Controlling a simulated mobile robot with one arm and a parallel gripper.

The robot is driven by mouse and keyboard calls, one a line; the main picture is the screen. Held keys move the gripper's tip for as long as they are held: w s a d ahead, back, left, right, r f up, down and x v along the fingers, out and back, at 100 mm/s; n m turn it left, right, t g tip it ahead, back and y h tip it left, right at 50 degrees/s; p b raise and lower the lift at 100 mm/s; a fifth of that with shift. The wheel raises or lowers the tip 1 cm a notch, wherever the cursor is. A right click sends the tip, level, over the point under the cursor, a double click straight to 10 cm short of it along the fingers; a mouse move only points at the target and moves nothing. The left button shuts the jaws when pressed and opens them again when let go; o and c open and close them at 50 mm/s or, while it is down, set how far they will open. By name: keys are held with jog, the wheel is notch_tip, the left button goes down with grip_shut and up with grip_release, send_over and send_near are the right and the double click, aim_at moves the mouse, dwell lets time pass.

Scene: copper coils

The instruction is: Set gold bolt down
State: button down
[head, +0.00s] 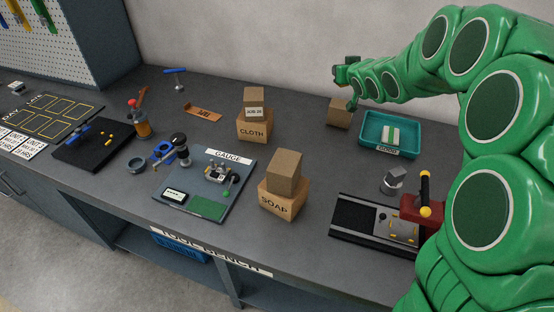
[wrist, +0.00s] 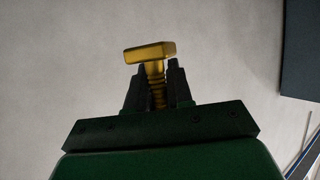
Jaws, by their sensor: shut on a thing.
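A gold bolt (wrist: 150,52) is in my gripper (wrist: 158,80) in the wrist view, its flat head beyond the fingertips and its threaded shank between the two dark fingers. In the head view my gripper (head: 340,75) is at the end of my green arm, raised above the back right of the bench, near a cardboard box and the left of the teal tray. The bolt is too small to make out clearly in the head view.
The teal tray (head: 373,151) holds pale blocks. A box (head: 339,112) stands left of it. Stacked boxes marked CLOTH (head: 254,131) and SOAP (head: 282,203), a gauge board (head: 190,209) and a dark machine with a red part (head: 351,218) occupy the bench (head: 330,160).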

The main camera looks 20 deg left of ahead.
jog(key=s+a+f+n+g+y, duration=0.35)
jog(key=s+a+f, duration=0.25)
jog(key=s+a, duration=0.2)
jog(key=s+a+f+n+g+y, duration=0.3)
jog(key=s+a+f+n+g, duration=0.15)
jog(key=s+a+f, duration=0.35)
jog(key=shift+n, duration=0.4)
jog(key=shift+w+a+f, duration=0.1)
jog(key=shift+w+f, duration=0.05)
jog(key=shift+f, duration=1.15)
jog(key=shift+w+a+f, duration=0.1)
jog(key=shift+w+f, duration=0.1)
jog(key=shift+f, duration=1.05)
jog(key=shift+w+a+f, duration=0.1)
jog(key=shift+w+f, duration=0.05)
jog(key=shift+f, duration=1.15)
jog(key=shift+f+h, duration=0.25)
jog(key=shift+f, duration=0.35)
jog(key=c, duration=1)
grip_release()
jog(key=shift+r, duration=0.55)
jog(key=v, duration=1.2)
